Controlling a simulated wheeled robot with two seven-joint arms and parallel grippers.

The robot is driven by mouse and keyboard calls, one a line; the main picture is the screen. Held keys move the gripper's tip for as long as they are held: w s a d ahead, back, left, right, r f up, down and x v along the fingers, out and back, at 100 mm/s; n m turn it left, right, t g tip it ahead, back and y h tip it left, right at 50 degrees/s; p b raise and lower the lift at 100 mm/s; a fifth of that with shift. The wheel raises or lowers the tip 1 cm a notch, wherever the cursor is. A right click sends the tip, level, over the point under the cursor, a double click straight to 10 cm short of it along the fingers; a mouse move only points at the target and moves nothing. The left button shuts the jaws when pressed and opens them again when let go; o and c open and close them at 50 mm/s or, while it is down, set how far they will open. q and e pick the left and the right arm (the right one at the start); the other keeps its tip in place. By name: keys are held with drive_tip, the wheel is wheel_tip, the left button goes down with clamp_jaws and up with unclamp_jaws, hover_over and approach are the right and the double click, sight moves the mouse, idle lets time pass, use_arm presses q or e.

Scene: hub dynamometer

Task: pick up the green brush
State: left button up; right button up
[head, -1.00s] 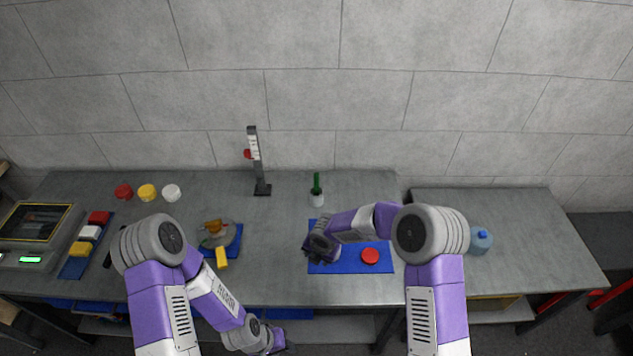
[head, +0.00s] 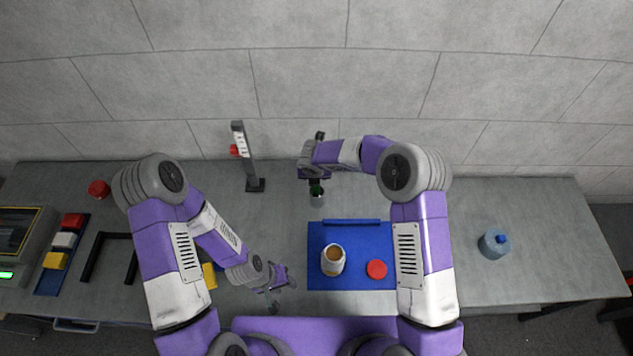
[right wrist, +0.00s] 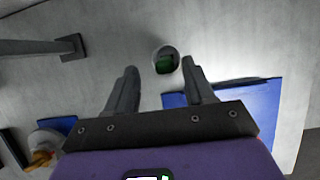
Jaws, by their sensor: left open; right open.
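I see no contact with the brush. My left gripper (head: 280,289) is open and empty, low over the bench's front edge.
A blue mat (head: 350,232) holds an open jar (head: 333,261) and a red lid (head: 376,269). A dark upright stand (head: 247,160) is left of the cup. A blue bottle (head: 494,244) is at right. The bench behind the mat, right of the cup, is mostly clear.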

sight(317, 188)
drive_tip(key=shift+d+p+x, duration=0.15)
drive_tip(key=shift+x, duration=1.25)
drive_tip(key=shift+d+p+x, duration=0.15)
drive_tip(key=shift+x, duration=1.25)
drive_tip(key=shift+s, duration=0.1)
clamp_jaws()
